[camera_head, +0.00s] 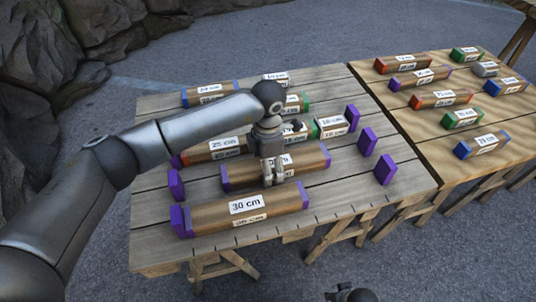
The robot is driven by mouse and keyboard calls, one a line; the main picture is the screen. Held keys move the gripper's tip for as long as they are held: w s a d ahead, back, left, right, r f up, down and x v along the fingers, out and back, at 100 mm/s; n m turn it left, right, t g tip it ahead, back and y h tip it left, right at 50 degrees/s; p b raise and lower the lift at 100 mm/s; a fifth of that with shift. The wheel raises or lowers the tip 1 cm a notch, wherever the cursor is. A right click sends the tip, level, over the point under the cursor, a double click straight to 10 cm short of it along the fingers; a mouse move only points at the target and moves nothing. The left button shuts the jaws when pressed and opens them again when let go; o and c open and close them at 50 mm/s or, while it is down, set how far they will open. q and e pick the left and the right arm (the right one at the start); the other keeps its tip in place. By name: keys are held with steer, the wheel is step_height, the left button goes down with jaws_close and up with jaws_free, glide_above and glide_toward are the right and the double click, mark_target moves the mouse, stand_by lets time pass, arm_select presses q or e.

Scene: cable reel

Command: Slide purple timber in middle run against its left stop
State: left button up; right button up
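The purple-ended timber (307,160) lies in the middle run on the near table. The run's purple left stop (176,184) stands apart from the timber's left end, with bare table between them. The run's purple right stop (367,141) is also apart from its right end. My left gripper (273,178) points down at the middle of this timber and covers part of its label. Its fingers look close to or touching the timber; their grip is unclear. A small dark part at the bottom edge looks like my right gripper (350,294), mostly out of view.
The front run holds a 30 cm purple timber (280,203) at its left stop (178,218). Behind, a row has a red 25 cm timber (200,151) and a small 10 cm block (331,126). Loose blocks lie on the right table (425,125).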

arm_select(q)
steer(key=shift+f, duration=0.3)
arm_select(e)
steer(key=shift+s+r, duration=0.1)
steer(key=shift+s, duration=0.1)
arm_select(q)
steer(key=shift+c, duration=0.3)
steer(key=c, duration=1.3)
arm_select(e)
steer(key=shift+w, duration=0.2)
arm_select(q)
steer(key=shift+a, duration=0.15)
